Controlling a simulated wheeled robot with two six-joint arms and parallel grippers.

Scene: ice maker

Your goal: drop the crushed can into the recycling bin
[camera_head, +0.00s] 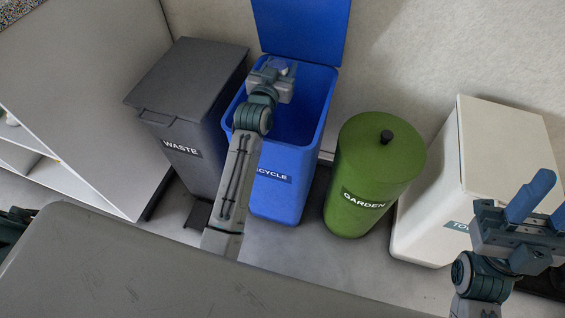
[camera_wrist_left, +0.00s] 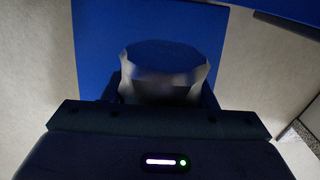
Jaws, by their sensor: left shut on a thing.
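The blue recycling bin (camera_head: 318,110), labelled with a partly hidden "RECYCLE", stands against the wall with its lid (camera_head: 301,28) raised. My left gripper (camera_head: 281,68) is over the bin's opening. It is shut on the crushed can (camera_wrist_left: 165,75), a grey-silver dented piece that fills the space between the fingers in the left wrist view. In the head view the can is small and mostly hidden by the gripper. My right gripper (camera_head: 540,205) is at the lower right, its two blue fingers apart with nothing seen between them.
A grey waste bin (camera_head: 185,75) with a shut lid stands left of the blue bin. A green garden bin (camera_head: 375,165) and a white bin (camera_head: 500,150) stand to the right, both shut. A white cabinet (camera_head: 85,90) is at far left.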

